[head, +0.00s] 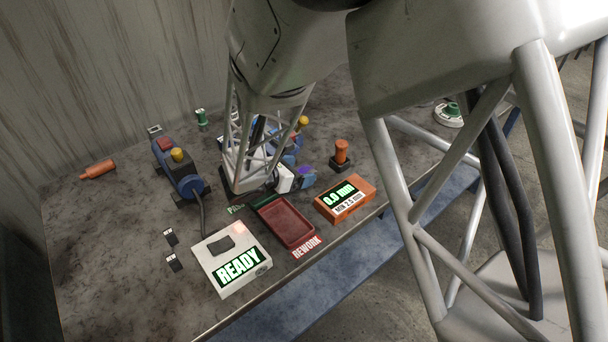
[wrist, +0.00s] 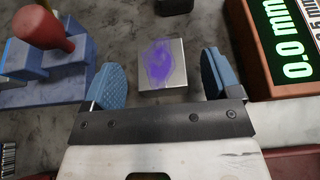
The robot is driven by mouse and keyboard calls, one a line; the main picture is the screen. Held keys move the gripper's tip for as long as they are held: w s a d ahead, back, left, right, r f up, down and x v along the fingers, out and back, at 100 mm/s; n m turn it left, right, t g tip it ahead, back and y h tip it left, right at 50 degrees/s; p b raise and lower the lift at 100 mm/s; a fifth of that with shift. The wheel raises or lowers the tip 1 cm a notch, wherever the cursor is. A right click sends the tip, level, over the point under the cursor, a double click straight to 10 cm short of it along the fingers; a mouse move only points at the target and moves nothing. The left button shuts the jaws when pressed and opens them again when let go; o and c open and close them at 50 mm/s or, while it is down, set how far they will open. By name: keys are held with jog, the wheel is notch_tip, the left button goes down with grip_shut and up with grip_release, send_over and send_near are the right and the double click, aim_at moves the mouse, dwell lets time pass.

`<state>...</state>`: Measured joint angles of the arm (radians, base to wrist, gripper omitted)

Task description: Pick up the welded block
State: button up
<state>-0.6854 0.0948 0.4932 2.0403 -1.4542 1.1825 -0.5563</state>
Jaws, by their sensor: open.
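The welded block is a small square grey metal plate (wrist: 178,78) with a blue-purple heat mark across its middle. In the wrist view it lies flat on the stone-like bench top, in the gap between my fingers and toward their tips. My gripper (wrist: 162,80) is open, with one blue pad on each side of the block and bare bench showing between block and pads. In the head view my gripper (head: 296,180) is low over the bench, behind the red tray; the block is hard to make out there beside the fingers.
An orange gauge (head: 345,200) reading 0.0 mm stands right of my gripper. The red REWORK tray (head: 288,222) and white READY box (head: 232,259) are in front. A blue clamp with a red knob (wrist: 45,25) is close to my left finger. A blue motor tool (head: 180,172) stands left.

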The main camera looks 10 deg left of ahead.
aim_at(305, 170)
jog(key=shift+x, duration=1.7)
jog(key=shift+c, duration=0.5)
jog(key=c, duration=1.2)
